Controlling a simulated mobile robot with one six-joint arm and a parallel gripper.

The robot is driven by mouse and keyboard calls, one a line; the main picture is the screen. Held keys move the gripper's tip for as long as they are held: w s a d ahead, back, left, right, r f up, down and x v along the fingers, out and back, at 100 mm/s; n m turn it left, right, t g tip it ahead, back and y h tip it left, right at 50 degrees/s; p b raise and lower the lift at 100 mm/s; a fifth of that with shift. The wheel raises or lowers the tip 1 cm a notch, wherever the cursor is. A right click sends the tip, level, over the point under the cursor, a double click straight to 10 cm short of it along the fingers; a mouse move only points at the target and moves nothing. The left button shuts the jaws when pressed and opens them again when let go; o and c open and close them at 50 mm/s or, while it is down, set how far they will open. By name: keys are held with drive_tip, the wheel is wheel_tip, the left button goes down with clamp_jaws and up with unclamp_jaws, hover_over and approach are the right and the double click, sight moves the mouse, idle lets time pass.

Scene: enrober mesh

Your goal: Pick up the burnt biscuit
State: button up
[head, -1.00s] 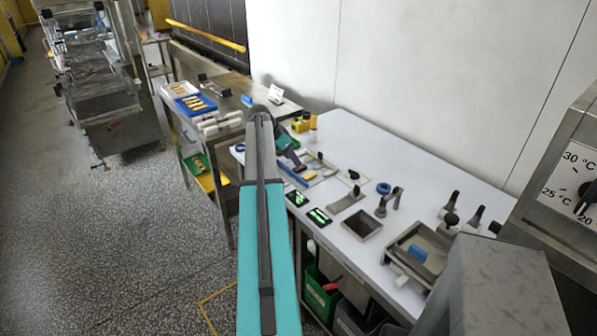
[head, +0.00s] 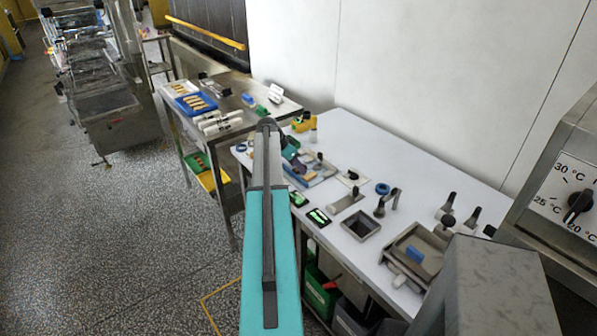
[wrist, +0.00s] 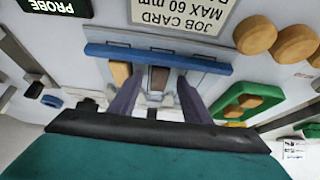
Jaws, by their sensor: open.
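A dark brown biscuit (wrist: 159,78), which looks like the burnt one, shows in the wrist view beside a pale tan biscuit (wrist: 120,72). Both lie by a blue bar (wrist: 158,58) that looks like part of a holder. My gripper (wrist: 157,84) is open, with one dark finger on each side of the dark biscuit in the picture. I cannot tell whether the fingers reach down around it or are still above it. In the head view my gripper (head: 292,160) is over the blue-grey tray (head: 322,178) on the white bench, and my arm hides part of that area.
In the wrist view, a job card (wrist: 180,15), a green holder (wrist: 245,100) and round wooden pieces (wrist: 255,35) lie close by. In the head view, the bench (head: 400,165) also holds dark-handled tools and a square opening (head: 360,224). A steel table (head: 235,88) stands to the left.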

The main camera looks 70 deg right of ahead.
sight(296, 170)
drive_tip(key=c, duration=0.9)
drive_tip(key=shift+r, duration=0.15)
drive_tip(key=shift+r+b, duration=1)
drive_tip(key=shift+r, duration=0.4)
drive_tip(key=shift+s+a+r, duration=0.15)
drive_tip(key=shift+a, duration=0.15)
drive_tip(key=s+a+b, duration=0.1)
drive_tip(key=s+a, duration=0.1)
drive_tip(key=a, duration=0.2)
drive_tip(key=s+a+r+b, duration=0.1)
drive_tip(key=s+a+b, duration=0.1)
drive_tip(key=a, duration=0.3)
drive_tip(key=s+a+b, duration=0.1)
drive_tip(key=s+a, duration=0.1)
drive_tip(key=a, duration=0.3)
drive_tip(key=shift+r+b, duration=0.3)
drive_tip(key=shift+b, duration=0.1)
